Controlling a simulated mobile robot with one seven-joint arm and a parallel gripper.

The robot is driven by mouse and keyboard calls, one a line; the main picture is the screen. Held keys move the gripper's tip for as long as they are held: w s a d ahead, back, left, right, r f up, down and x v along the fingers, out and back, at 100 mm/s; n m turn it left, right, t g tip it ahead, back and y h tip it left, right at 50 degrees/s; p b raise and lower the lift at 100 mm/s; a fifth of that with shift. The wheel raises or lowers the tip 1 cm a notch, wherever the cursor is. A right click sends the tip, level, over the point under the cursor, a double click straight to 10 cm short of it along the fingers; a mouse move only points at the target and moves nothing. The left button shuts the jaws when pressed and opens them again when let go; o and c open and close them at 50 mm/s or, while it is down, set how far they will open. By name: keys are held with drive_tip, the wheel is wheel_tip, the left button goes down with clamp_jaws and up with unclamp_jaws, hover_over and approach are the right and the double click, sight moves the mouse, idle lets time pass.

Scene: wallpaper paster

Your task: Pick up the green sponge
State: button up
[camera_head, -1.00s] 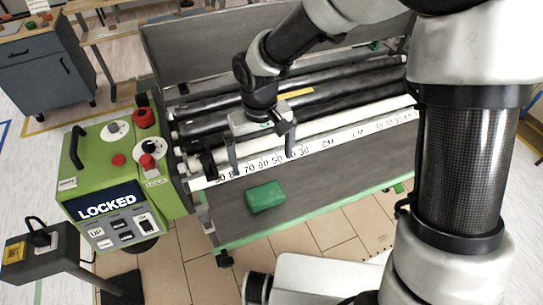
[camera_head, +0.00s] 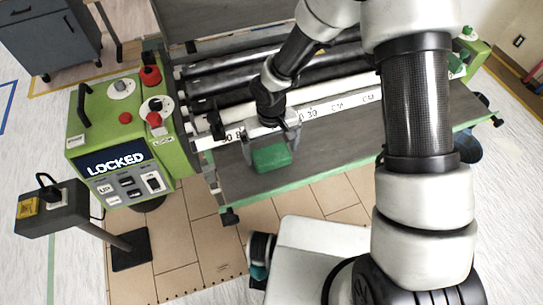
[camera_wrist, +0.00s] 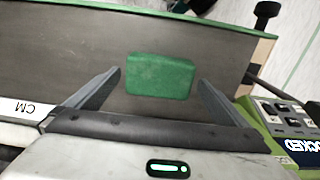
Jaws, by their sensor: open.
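The green sponge (camera_head: 271,157) is a small block lying on the grey shelf (camera_head: 330,148) at the front of the machine. It also shows in the wrist view (camera_wrist: 159,76), near the middle. My gripper (camera_head: 270,158) is open just above the sponge. In the wrist view my gripper's two fingers (camera_wrist: 158,88) spread to the left and right of the sponge, with gaps on both sides. I cannot tell how far the fingertips are above the shelf.
The green control box (camera_head: 125,125) with a "LOCKED" display and red knobs stands left of the shelf. Rollers (camera_head: 215,85) and a white ruler bar (camera_head: 222,138) lie behind the sponge. A grey box on a post (camera_head: 45,212) stands at lower left. The shelf right of the sponge is clear.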

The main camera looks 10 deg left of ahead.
sight(272, 154)
drive_tip(key=shift+f, duration=1.25)
drive_tip(key=c, duration=0.9)
drive_tip(key=shift+r, duration=0.1)
wheel_tip(272, 154, up, 10)
drive_tip(key=shift+f, duration=0.1)
drive_tip(key=o, duration=0.4)
drive_tip(key=c, duration=0.5)
